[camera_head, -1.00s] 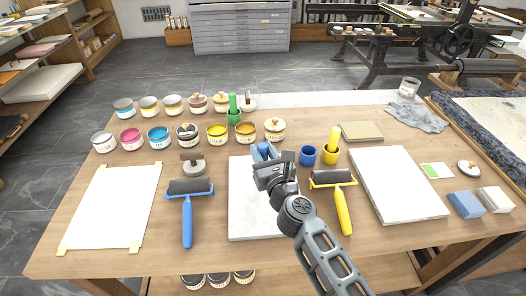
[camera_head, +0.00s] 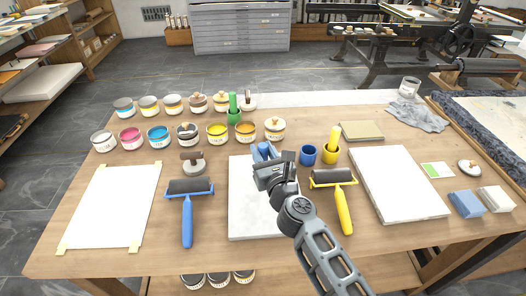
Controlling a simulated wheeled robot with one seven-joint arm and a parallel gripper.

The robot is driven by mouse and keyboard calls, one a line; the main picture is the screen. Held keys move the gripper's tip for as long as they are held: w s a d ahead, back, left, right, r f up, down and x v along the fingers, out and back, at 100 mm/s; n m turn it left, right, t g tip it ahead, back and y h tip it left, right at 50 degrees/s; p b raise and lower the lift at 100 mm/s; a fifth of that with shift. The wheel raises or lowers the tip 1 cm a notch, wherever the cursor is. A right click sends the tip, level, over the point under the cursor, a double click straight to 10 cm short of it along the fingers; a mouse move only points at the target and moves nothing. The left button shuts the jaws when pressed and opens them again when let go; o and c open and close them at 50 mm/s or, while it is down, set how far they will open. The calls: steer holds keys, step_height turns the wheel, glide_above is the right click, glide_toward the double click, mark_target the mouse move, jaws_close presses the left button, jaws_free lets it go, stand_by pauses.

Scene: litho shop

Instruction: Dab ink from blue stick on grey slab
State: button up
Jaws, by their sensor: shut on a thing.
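My gripper (camera_head: 264,160) is shut on the blue stick (camera_head: 263,149), whose upper part shows between the fingers. The grey slab (camera_head: 250,215) lies flat on the table, and my gripper is over its upper right part. My arm hides the slab's right side. The stick's lower end is hidden, so I cannot tell whether it touches the slab. An empty-looking blue cup (camera_head: 308,154) stands just right of my gripper.
A yellow cup with a yellow stick (camera_head: 332,147) and a yellow roller (camera_head: 335,183) are to the right, beside a white slab (camera_head: 397,185). A blue roller (camera_head: 188,200) lies left of the grey slab. Several ink tins (camera_head: 217,136) stand behind.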

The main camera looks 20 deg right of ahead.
steer(key=shift+f+b, duration=0.35)
steer(key=shift+f, duration=0.2)
stand_by(1.1)
steer(key=shift+r, duration=0.1)
step_height(320, 180, up, 7)
steer(key=p, duration=0.7)
stand_by(0.6)
